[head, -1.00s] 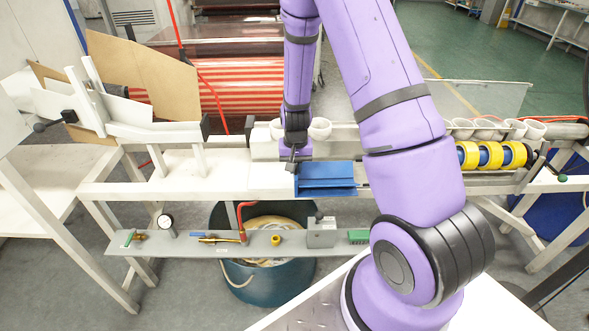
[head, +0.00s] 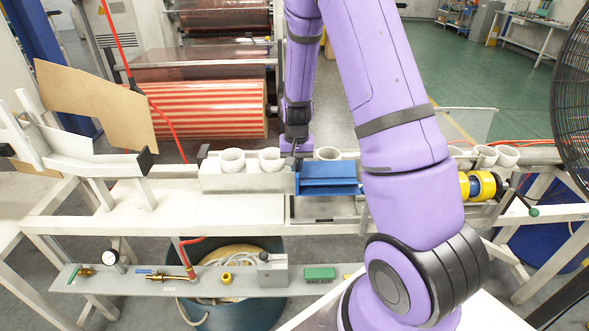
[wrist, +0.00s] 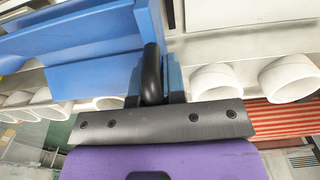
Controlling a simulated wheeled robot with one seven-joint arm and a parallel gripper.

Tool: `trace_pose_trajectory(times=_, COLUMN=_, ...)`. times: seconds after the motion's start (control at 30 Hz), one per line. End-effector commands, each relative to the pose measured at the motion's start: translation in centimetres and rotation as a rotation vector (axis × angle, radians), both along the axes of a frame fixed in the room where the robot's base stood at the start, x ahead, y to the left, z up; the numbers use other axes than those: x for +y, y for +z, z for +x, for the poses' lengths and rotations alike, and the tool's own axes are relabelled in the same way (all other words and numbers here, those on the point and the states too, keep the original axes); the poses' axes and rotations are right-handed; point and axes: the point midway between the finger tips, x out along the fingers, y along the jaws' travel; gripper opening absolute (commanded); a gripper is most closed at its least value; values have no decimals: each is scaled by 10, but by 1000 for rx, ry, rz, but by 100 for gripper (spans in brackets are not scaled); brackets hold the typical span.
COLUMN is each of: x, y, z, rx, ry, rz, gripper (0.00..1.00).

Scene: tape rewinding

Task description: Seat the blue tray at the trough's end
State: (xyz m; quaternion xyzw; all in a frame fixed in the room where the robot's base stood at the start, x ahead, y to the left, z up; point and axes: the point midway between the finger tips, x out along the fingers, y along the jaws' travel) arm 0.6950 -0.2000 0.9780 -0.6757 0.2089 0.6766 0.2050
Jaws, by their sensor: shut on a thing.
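The blue tray (head: 332,187) is at the middle of the bench in the head view, just right of the grey trough block (head: 245,180). It looks roughly level. I cannot tell whether it touches the block or the bench. My gripper (head: 296,160) is at the tray's left side, shut on it. In the wrist view, the tray (wrist: 95,72) fills the upper left. A dark curved handle (wrist: 151,75) shows between the fingers of my gripper (wrist: 158,85). The tray's right end is partly hidden behind my arm.
White cups (head: 270,159) stand along the trough line, with more at right (head: 486,155). Yellow-and-blue rolls (head: 480,186) lie right of my arm. A white chute (head: 75,155) is at left. A lower shelf (head: 215,284) holds small parts.

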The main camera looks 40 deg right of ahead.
Motion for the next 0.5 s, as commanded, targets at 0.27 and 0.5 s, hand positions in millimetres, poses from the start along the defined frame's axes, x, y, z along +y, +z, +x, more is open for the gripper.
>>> trace_pose_trajectory(times=0.27, x=0, y=-16, z=0, rx=1, ry=0, rz=0, gripper=0)
trace_pose_trajectory(times=0.5, x=0, y=-34, z=0, rx=1, ry=0, rz=1, gripper=0)
